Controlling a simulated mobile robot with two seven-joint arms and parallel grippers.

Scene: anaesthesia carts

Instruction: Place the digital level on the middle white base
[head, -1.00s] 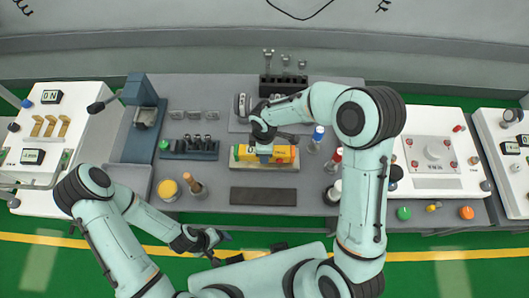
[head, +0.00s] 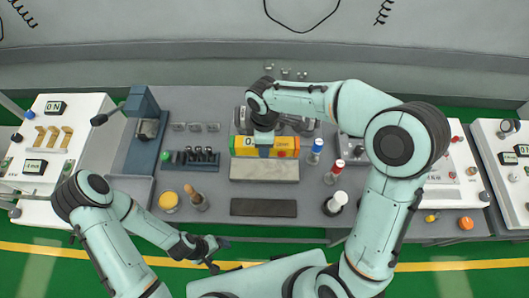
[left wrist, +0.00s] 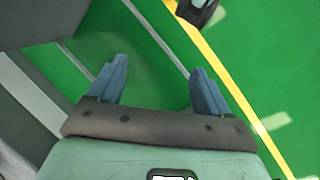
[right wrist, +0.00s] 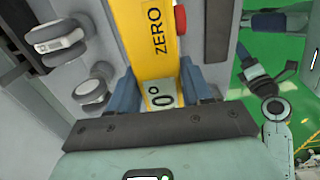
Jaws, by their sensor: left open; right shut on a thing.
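In the right wrist view the level (right wrist: 145,30) shows "ZERO" and "0°" between the fingers (right wrist: 160,85). A pale grey-white base (head: 264,171) lies bare on the grey table, just in front of the level, which appears raised above it. My left gripper (head: 216,254) is open and empty over the green floor, in front of the table; it also shows in the left wrist view (left wrist: 155,85).
A dark plate (head: 263,207) lies in front of the pale base. Blue- and red-capped bottles (head: 335,172) stand to the right. A yellow jar (head: 168,200) and a tool rack (head: 190,160) are to the left. White control panels (head: 50,140) flank the table.

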